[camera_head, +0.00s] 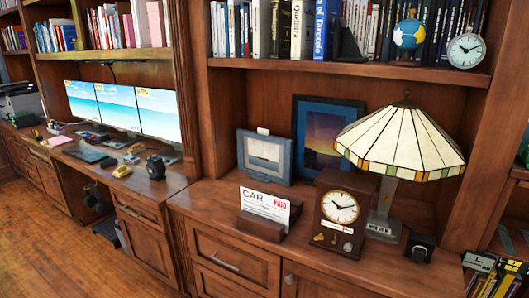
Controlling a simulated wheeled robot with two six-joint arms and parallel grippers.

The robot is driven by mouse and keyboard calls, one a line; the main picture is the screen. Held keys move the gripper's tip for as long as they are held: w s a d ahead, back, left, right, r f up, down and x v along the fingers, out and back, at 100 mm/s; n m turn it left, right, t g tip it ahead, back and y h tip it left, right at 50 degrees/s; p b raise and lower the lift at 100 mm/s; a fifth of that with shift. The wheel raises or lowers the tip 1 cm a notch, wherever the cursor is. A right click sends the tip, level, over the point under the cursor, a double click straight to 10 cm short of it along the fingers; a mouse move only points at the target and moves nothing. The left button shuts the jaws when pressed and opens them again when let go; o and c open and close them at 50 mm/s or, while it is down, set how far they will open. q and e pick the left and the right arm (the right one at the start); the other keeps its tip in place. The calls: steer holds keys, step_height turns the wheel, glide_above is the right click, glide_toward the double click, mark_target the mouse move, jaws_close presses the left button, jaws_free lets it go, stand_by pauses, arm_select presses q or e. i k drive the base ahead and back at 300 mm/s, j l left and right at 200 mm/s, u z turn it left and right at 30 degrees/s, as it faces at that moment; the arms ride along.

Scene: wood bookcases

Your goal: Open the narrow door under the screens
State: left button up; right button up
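Three screens showing a beach picture, with the middle one (117,105) between two others, stand on the wooden desk (157,187) at the left. Under the desk's right part is a narrow wooden door (148,248), below a small drawer (139,211). The door looks flush with its frame and shut. Its handle is too small to make out clearly. Neither of my grippers shows in the head view.
A taller cabinet (232,262) juts out right of the desk, bearing a lamp (402,145), clock (340,212) and picture frames. A dark object (97,200) stands in the desk's knee space. The wooden floor (55,245) in front is clear.

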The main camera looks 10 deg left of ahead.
mark_target(148, 246)
steer(key=i+j+z, duration=0.1)
steer(key=j, duration=0.35)
steer(key=i+j+z, duration=0.1)
steer(key=j, duration=0.4)
steer(key=i+j+z, duration=0.1)
steer(key=j, duration=0.4)
steer(key=i+j+z, duration=0.15)
steer(key=j, duration=0.35)
steer(key=i+j+z, duration=0.1)
steer(key=j, duration=0.4)
